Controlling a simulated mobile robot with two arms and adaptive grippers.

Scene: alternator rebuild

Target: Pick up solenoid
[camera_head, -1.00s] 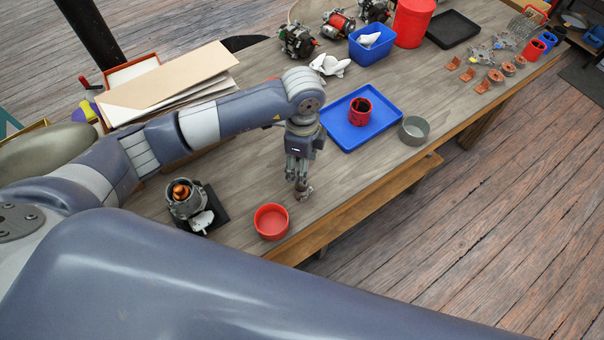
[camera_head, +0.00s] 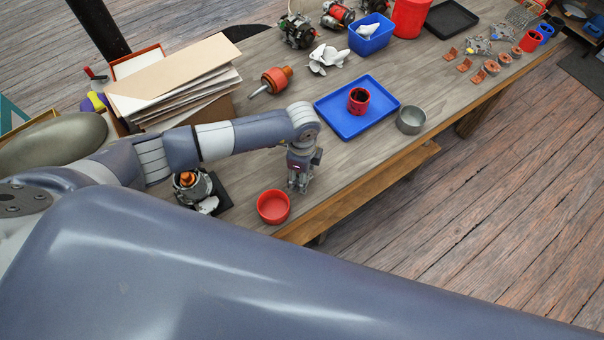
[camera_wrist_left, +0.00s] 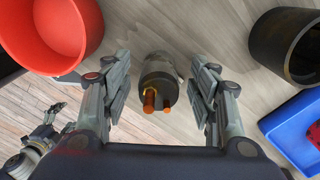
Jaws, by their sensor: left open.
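The solenoid (camera_wrist_left: 160,75) is a small grey-brown cylinder with copper-coloured terminals. In the left wrist view it lies on the wooden table between the two spread fingers of my left gripper (camera_wrist_left: 160,92), with gaps on both sides. In the head view my left gripper (camera_head: 299,188) points down close to the table, right of a red bowl, and hides the solenoid. My left gripper is open and holds nothing.
The red bowl (camera_head: 273,206) stands just left of the gripper; it also shows in the wrist view (camera_wrist_left: 62,30). A grey cup (camera_head: 411,120) and blue tray (camera_head: 335,113) lie to the right. An orange rotor (camera_head: 276,79) lies behind the arm.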

